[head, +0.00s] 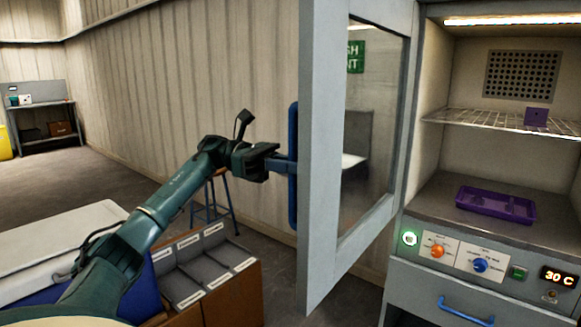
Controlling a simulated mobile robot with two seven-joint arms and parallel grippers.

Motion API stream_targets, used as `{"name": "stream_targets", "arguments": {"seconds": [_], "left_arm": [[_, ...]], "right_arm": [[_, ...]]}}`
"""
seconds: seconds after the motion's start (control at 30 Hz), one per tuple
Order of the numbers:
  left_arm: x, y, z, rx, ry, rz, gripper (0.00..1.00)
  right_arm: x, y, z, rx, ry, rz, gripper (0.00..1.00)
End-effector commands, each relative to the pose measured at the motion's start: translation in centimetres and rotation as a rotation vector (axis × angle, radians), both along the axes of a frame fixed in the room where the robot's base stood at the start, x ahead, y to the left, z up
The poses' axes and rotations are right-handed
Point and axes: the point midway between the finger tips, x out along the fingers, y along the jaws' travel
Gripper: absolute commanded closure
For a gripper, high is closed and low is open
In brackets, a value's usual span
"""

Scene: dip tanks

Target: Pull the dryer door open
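The dryer door (320,170) is a grey framed door with a glass window. It stands swung wide open to the left of the dryer, so the chamber is exposed. Its long blue vertical handle (293,205) is on the door's left side. My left gripper (287,166) reaches in from the left with its fingers at the middle of the handle, and it looks shut on it. The fingertips are partly hidden against the handle. The dryer (440,195) is on the right with its light on. My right gripper is not in view.
A purple tray (497,204) lies on the chamber floor and a small purple block (536,117) sits on the wire shelf (490,122). A control panel (459,257) shows 30 C. A blue stool (213,205) and a sectioned wooden box (230,293) stand at left below my arm.

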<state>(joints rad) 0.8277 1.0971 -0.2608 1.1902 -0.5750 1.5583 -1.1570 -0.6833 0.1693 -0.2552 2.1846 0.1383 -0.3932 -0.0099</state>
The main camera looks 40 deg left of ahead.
Motion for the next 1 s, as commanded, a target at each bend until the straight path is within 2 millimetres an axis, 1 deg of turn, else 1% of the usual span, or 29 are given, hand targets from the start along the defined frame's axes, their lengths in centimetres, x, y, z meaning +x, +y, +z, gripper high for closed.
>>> {"name": "stream_targets", "arguments": {"seconds": [0.57, 0.6, 0.7, 0.8, 1.0], "left_arm": [[0.16, 0.07, 0.2, -0.004, -0.003, 0.006, 1.0], [0.15, 0.07, 0.19, -0.004, -0.003, 0.006, 0.81], [0.13, 0.06, 0.16, -0.003, -0.003, 0.005, 0.72], [0.12, 0.04, 0.11, -0.003, -0.002, 0.004, 0.65], [0.11, 0.02, 0.05, -0.001, -0.001, 0.002, 0.65]], "right_arm": [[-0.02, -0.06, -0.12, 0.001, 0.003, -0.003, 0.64], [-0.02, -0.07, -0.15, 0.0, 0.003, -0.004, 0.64], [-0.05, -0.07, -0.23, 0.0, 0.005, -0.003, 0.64], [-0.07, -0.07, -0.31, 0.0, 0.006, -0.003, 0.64], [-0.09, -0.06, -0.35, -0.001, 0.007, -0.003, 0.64]]}}
